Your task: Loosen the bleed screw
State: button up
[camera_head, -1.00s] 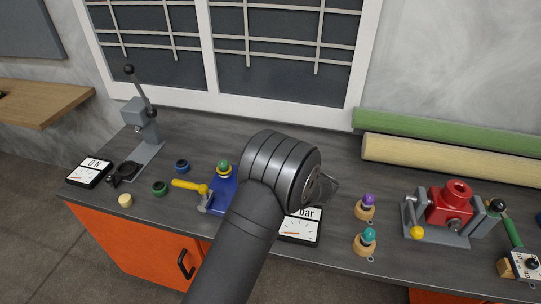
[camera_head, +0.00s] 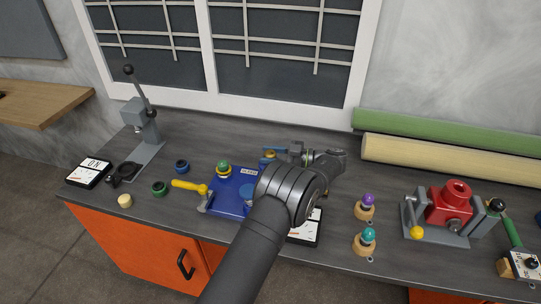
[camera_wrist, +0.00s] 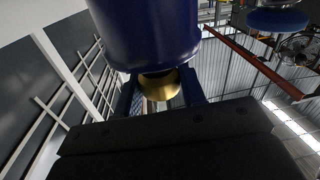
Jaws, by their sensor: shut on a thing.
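A blue cylinder (camera_wrist: 145,35) fills the top of the wrist view, with a brass bleed screw (camera_wrist: 160,84) at its end. My gripper (camera_wrist: 160,92) has its two blue fingers on either side of the brass screw and is shut on it. In the head view the cylinder is mostly hidden behind my arm. A blue base plate (camera_head: 228,193) with a blue handwheel (camera_head: 252,192) lies left of my wrist. The handwheel also shows at the upper right of the wrist view (camera_wrist: 277,20).
A bar gauge (camera_head: 309,230) lies partly under my arm. Purple (camera_head: 368,199) and teal (camera_head: 369,234) knobs and a red vise-like fixture (camera_head: 450,205) stand to the right.

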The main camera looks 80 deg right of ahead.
jog(key=shift+f, duration=0.1)
dwell(0.3)
jog(key=o, duration=1)
jog(key=s, duration=0.7)
jog(key=shift+s+d, duration=0.2)
jog(key=shift+d, duration=0.15)
